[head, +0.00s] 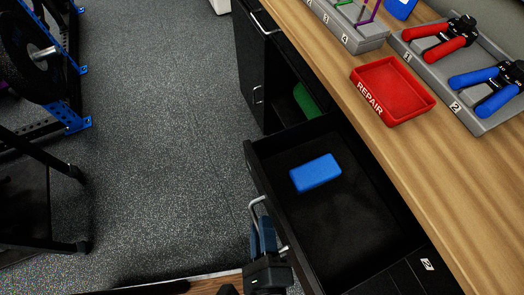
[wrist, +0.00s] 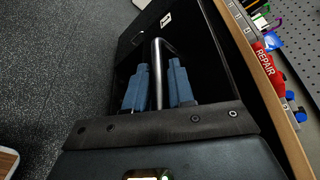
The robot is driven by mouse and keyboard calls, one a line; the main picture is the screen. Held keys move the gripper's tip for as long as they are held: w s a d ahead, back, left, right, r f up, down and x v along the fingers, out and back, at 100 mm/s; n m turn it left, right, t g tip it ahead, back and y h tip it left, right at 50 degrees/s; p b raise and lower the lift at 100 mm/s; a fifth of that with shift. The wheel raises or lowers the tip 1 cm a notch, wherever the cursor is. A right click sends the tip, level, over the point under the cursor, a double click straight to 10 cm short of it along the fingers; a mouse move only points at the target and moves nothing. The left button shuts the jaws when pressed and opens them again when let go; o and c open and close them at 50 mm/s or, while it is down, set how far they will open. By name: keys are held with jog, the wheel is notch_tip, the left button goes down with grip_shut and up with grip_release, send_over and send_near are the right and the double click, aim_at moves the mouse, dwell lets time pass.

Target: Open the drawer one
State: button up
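A black drawer (head: 262,185) in the cabinet is pulled out, with a blue block (head: 315,172) lying inside. My gripper (head: 264,236) is at this handle, with blue fingers. In the wrist view the handle (wrist: 157,70) passes between the two fingertips of my gripper (wrist: 158,84). Small gaps show between the bar and both fingers, so my gripper looks open around it, not clamped.
Beyond the drawer, a cabinet opening holds a green object (head: 305,100). The wooden worktop (head: 440,175) carries a red REPAIR tray (head: 405,97) and grey trays of red and blue tools. A black rack (head: 45,165) stands left. The speckled floor (head: 165,130) between is clear.

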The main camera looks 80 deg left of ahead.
jog(key=b+v, duration=0.1)
jog(key=v, duration=0.6)
jog(key=shift+d, duration=0.4)
jog(key=shift+r, duration=0.1)
